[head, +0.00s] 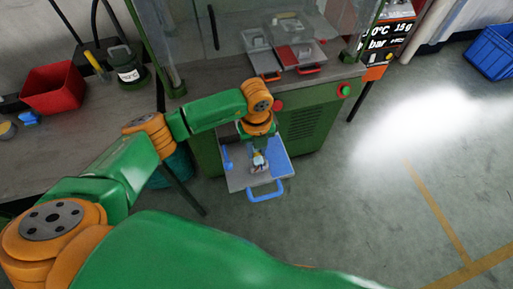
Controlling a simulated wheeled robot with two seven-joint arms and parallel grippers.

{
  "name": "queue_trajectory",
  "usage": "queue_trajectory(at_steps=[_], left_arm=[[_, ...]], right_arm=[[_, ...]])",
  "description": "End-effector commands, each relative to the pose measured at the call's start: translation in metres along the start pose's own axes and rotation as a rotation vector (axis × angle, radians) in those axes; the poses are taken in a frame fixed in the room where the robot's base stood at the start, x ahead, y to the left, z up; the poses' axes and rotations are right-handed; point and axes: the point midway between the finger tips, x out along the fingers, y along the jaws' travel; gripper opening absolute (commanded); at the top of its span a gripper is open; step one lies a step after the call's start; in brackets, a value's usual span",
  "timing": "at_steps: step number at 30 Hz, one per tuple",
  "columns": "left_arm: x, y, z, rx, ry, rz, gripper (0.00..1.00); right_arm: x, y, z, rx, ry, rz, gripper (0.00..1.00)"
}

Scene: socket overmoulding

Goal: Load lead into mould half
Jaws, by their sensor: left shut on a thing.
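A grey mould half (240,181) with a blue handle (265,190) lies in front of the green machine. My left gripper (259,157) points down over the middle of it. It is shut on a small pale and dark piece, which looks like the lead (259,165). The piece is at or just above the plate; I cannot tell whether it touches. The gripper hides part of the plate's back. My right gripper is not in view.
Red-handled plates (263,63) sit on the machine's bed behind a clear guard. Red (278,105) and green (344,90) buttons are on its front. A red bin (53,89) and a dark canister (127,70) stand on the left bench.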

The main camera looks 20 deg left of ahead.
Motion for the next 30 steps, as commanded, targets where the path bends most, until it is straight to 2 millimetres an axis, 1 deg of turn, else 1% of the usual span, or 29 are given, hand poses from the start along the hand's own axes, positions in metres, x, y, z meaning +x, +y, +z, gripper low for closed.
queue_trajectory(at_steps=[12, 13, 16, 25, 27, 30], left_arm=[[0.000, 0.000, 0.000, 0.000, 0.000, 0.000, 0.00], [0.000, 0.000, 0.000, 0.000, 0.000, 0.000, 0.38], [0.000, 0.000, 0.000, 0.000, 0.000, 0.000, 0.65], [-0.002, 0.000, 0.000, 0.000, 0.000, 0.000, 0.65], [-0.009, -0.001, 0.001, 0.000, -0.002, -0.002, 0.65], [-0.031, -0.001, 0.001, 0.001, -0.004, -0.005, 0.65]], right_arm=[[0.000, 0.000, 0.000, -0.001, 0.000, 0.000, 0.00], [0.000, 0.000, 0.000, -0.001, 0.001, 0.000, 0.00], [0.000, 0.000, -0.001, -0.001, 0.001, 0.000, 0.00], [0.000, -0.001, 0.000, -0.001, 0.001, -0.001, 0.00], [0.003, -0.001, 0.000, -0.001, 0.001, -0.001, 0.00], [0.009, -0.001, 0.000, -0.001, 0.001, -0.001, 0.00]])
